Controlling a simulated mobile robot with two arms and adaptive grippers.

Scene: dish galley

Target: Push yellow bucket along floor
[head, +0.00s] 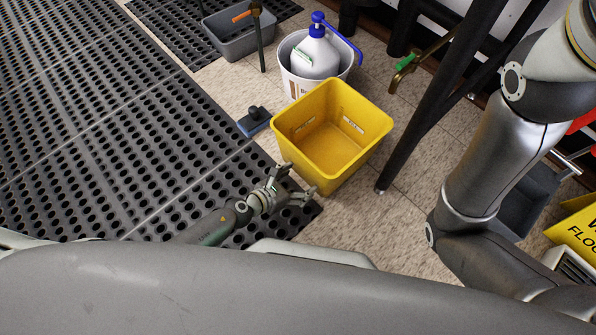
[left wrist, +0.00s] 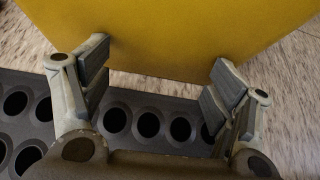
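The yellow bucket (head: 300,148) is square, empty and upright on the tiled floor, beside the black mat's edge. My left gripper (head: 298,184) is low at the bucket's near left side. In the left wrist view the gripper (left wrist: 158,85) has its two fingers spread wide with nothing between them. The yellow bucket's wall (left wrist: 165,40) fills the top of that view, just ahead of the fingertips. I cannot tell whether the fingertips touch it. My right gripper is not in view; a large grey arm link of mine crosses the right side.
A white bucket (head: 291,84) with a blue-capped jug (head: 314,60) stands behind the yellow bucket. A blue-grey brush (head: 254,121) lies to its left. A grey tub (head: 228,42) is at the back. A black table leg (head: 410,142) stands close on the right. Perforated black mat (head: 100,110) covers the left.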

